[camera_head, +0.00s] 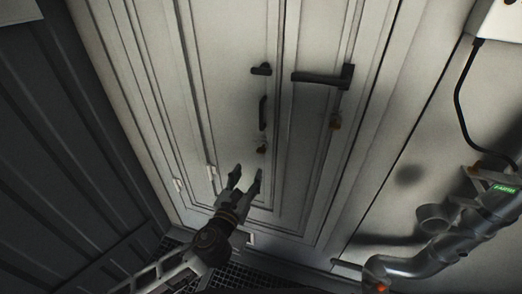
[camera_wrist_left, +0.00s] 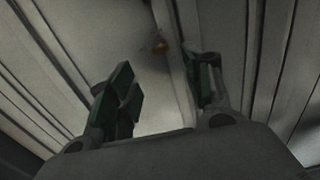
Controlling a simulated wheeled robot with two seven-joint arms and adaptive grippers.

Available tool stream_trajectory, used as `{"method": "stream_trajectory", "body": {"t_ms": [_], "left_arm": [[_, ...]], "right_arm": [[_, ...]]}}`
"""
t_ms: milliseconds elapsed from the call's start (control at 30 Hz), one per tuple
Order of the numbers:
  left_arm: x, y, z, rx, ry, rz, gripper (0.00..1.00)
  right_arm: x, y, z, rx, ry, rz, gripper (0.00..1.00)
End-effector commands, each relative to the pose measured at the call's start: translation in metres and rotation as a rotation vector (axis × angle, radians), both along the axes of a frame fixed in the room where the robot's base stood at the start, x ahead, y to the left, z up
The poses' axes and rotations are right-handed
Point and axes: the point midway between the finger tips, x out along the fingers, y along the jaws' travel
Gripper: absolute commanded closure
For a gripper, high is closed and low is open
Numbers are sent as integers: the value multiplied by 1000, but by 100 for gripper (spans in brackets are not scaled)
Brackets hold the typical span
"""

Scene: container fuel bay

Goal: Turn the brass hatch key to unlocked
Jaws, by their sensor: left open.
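One brass piece (camera_head: 262,149) sits below a dark vertical handle (camera_head: 263,113) on the left door. My left gripper (camera_head: 247,171) is open and empty, just below the left brass piece. In the left wrist view a brass piece (camera_wrist_left: 160,46) shows ahead, between the open fingers (camera_wrist_left: 163,88) and apart from them.
A small dark knob (camera_head: 261,69) is above the handle. A black cable (camera_head: 459,100) hangs from a white box (camera_head: 501,20). A dark ribbed wall (camera_head: 60,150) stands at left. The space before the doors looks clear.

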Motion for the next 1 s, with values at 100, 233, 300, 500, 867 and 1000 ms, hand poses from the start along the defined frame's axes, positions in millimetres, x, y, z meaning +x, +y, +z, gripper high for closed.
{"method": "stream_trajectory", "body": {"t_ms": [100,233,300,500,867,1000], "left_arm": [[5,-2,0,0,-1,0,50],[15,-5,1,-1,-2,0,50],[21,-7,1,-1,-1,1,50],[42,-13,1,0,-1,1,50],[78,-26,1,-2,-2,0,50],[92,-30,1,-2,0,1,50]], "right_arm": [[-5,0,1,0,5,0,60],[-11,0,1,0,11,0,60],[-12,0,2,0,13,0,60],[-11,0,4,0,12,0,60],[-5,4,7,4,6,-1,60],[-5,6,7,6,6,-1,60]]}}
